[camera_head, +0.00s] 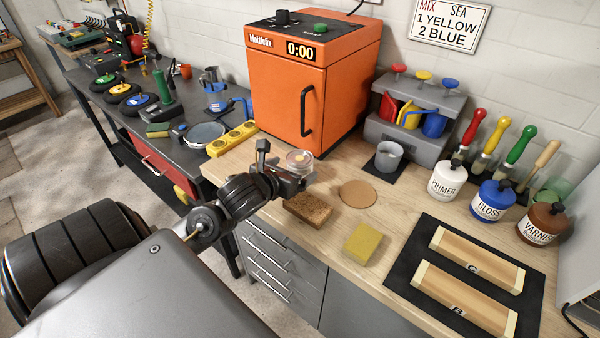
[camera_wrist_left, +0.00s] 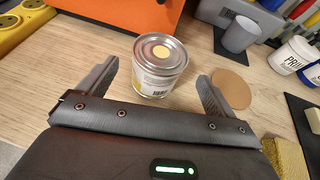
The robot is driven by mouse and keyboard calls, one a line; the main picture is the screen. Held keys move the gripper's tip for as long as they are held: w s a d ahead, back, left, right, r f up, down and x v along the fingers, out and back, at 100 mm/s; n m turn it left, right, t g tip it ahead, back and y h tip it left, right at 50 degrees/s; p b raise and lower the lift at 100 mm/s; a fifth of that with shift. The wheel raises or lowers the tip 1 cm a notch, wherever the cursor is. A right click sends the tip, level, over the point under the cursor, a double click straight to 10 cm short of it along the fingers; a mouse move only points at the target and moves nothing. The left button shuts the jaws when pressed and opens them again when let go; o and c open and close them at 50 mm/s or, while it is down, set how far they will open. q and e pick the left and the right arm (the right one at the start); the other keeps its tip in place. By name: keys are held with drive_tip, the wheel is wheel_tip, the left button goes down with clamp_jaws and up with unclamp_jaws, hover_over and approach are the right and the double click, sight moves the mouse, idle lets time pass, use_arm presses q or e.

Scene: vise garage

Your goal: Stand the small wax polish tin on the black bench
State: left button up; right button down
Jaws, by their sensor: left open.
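The small wax polish tin (camera_head: 299,160) stands upright on the wooden worktop (camera_head: 330,200), in front of the orange oven. In the left wrist view the tin (camera_wrist_left: 160,66) is silver with a pale label and a yellow spot on its lid. My left gripper (camera_head: 281,170) is open at the tin. In the wrist view its two fingers (camera_wrist_left: 156,72) lie either side of the tin, with a visible gap on each side. The black bench (camera_head: 188,106) is at the left of the head view. My right gripper is not in view.
A brown sponge block (camera_head: 308,208), a cork disc (camera_head: 357,194) and a yellow sponge (camera_head: 363,243) lie near the tin. The orange oven (camera_head: 305,90) stands behind.

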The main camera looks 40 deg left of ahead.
use_arm(q)
drive_tip(key=shift+w+a+f, duration=0.1)
drive_tip(key=shift+w, duration=0.15)
drive_tip(key=shift+w+f, duration=0.1)
drive_tip(key=shift+w, duration=0.15)
drive_tip(key=p+x, duration=0.1)
drive_tip(key=x, duration=0.2)
drive_tip(key=shift+w+a+f+p, duration=0.2)
drive_tip(key=shift+f+p, duration=0.05)
drive_tip(key=shift+p, duration=0.05)
drive_tip(key=shift+w+f, duration=0.3)
drive_tip(key=shift+w, duration=0.15)
drive_tip(key=c, duration=1.4)
drive_tip(key=shift+o, duration=0.2)
drive_tip(key=shift+r, duration=0.15)
